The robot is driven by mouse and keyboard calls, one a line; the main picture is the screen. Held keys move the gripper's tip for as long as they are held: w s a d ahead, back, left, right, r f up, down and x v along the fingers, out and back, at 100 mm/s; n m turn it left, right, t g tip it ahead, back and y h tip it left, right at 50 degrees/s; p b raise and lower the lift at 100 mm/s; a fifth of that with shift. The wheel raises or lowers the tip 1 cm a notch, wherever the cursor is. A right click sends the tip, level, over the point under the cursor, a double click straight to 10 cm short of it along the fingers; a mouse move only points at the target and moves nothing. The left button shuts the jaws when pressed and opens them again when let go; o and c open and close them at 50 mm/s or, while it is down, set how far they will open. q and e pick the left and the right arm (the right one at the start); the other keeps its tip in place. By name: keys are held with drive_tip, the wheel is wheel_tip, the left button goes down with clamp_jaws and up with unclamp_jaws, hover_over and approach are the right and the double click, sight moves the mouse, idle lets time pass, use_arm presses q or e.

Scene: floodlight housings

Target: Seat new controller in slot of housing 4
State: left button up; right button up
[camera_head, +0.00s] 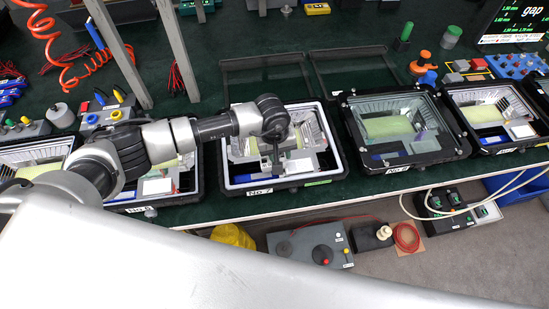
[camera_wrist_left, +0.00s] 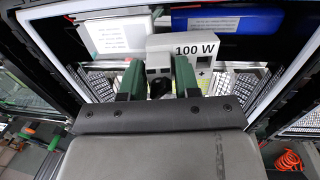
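My left gripper (camera_head: 275,155) reaches down into an open housing (camera_head: 228,160) at the middle of the bench in the head view. The housing's front label seems to read No 7. In the left wrist view the left gripper (camera_wrist_left: 160,85) has two green fingers standing apart. A grey-white box marked 100 W (camera_wrist_left: 196,50), possibly the controller, lies at the fingertips, with a small black part between them. I cannot tell whether the fingers press on the box. The slot is not clearly visible. My right gripper is not in view.
Inside the housing are a white block (camera_wrist_left: 115,36) and a blue block (camera_wrist_left: 228,20). A glazed housing (camera_head: 405,130) stands to the right, and more housings line the bench. Open lids (camera_head: 265,72) lie behind. A grey control box (camera_head: 310,245) sits below the bench's front edge.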

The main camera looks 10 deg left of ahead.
use_arm(q)
clamp_jaws()
drive_tip(key=shift+r, duration=0.1)
